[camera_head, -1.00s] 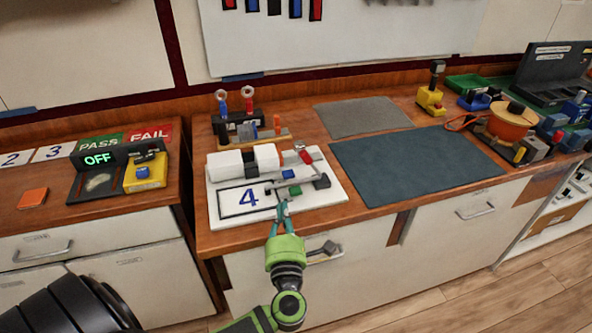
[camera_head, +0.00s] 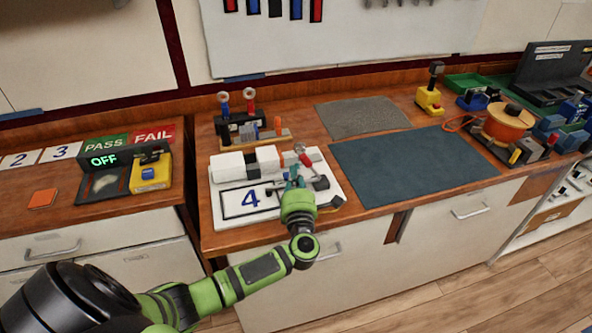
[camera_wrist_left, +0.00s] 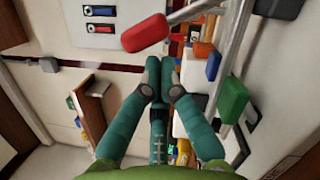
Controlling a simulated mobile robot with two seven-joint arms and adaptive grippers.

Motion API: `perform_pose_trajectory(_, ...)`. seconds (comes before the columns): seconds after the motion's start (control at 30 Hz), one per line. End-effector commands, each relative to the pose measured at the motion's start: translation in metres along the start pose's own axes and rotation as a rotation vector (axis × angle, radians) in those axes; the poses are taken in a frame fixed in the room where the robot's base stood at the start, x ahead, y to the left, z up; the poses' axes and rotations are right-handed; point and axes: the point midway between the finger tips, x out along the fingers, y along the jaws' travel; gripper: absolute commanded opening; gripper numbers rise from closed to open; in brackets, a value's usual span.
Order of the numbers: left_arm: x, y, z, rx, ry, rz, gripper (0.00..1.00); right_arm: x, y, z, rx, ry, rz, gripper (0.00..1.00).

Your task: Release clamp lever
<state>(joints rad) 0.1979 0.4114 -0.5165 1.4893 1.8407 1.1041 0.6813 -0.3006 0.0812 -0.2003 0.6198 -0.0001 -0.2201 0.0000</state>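The clamp lever has a red grip (camera_head: 303,157) and stands at the right end of the white blocks on the white board (camera_head: 232,222) marked 4. In the left wrist view, its red grip (camera_wrist_left: 146,33) and grey metal arm show just above the fingertips. My left gripper (camera_head: 294,172) is over the board's right part, near the red grip. In the wrist view, the teal fingertips (camera_wrist_left: 160,75) are together with nothing between them, apart from the grip in the picture. My right gripper is out of view.
A green block (camera_wrist_left: 232,99) and a blue block (camera_wrist_left: 213,66) lie right of my fingers in the wrist view. A tool rack (camera_head: 238,128) stands behind the board. The dark mat (camera_head: 415,163) to the right is bare.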

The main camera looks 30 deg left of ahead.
Motion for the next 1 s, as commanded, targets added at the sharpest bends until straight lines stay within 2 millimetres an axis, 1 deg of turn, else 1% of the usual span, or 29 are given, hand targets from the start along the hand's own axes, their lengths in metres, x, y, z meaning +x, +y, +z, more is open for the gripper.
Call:
perform_pose_trajectory(0.37,0.000,0.000,0.001,0.003,0.000,-0.001,0.00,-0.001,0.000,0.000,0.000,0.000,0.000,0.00)
perform_pose_trajectory(0.6,0.001,0.002,0.005,0.047,0.002,-0.012,0.00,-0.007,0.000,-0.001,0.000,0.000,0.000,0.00)
perform_pose_trajectory(1.0,0.002,0.004,0.010,0.106,0.001,-0.027,0.00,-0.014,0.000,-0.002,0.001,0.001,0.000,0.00)
